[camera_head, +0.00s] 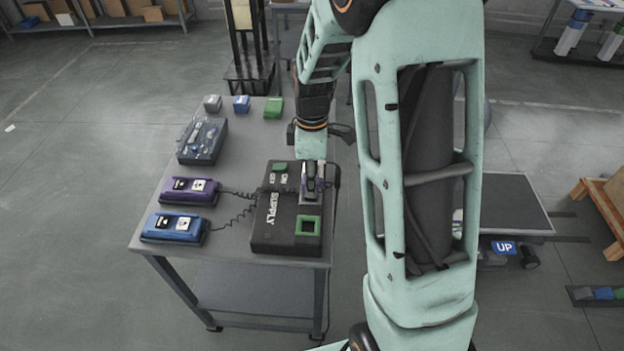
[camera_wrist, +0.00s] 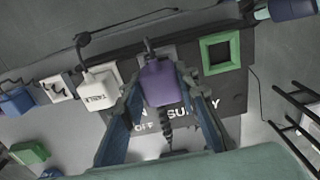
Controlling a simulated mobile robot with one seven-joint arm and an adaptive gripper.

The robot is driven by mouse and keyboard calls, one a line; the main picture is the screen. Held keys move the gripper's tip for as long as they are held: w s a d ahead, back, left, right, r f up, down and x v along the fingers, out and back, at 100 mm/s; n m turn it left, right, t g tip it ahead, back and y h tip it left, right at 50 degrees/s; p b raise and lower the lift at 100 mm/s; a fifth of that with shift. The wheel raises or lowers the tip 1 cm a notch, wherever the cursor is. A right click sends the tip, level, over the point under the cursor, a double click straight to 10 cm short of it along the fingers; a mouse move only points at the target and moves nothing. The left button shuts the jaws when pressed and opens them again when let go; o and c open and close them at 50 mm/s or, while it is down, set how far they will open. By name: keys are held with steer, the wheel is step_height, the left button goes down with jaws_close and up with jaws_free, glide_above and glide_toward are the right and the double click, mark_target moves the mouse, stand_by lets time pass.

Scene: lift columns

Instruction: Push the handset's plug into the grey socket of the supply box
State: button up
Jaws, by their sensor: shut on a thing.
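The black supply box (camera_head: 268,235) lies on the right of the table. It has a green-framed socket (camera_head: 308,226), also seen in the wrist view (camera_wrist: 220,53). My gripper (camera_head: 312,185) is over the box, shut on a purple plug (camera_wrist: 160,82). The plug is between both fingers, over a grey socket (camera_wrist: 166,51) that it largely hides. I cannot tell whether the plug is in the socket or just above it. A coiled cord (camera_wrist: 168,133) shows below the plug. The purple handset (camera_head: 188,191) lies left of the box, with a coiled cord running toward it.
A blue handset (camera_head: 174,229) lies in front of the purple one. A white plug-like block (camera_wrist: 98,90) with a black cable sits beside the held plug. A dark case (camera_head: 202,141) and several small coloured blocks (camera_head: 241,104) stand farther back.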

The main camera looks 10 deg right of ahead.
steer(key=shift+f+b, duration=0.8)
steer(key=shift+f, duration=0.2)
stand_by(0.8)
steer(key=o, duration=1.3)
steer(key=shift+o, duration=0.8)
steer(key=shift+r, duration=0.2)
steer(key=shift+r+p, duration=2.55)
steer(key=shift+r, duration=0.85)
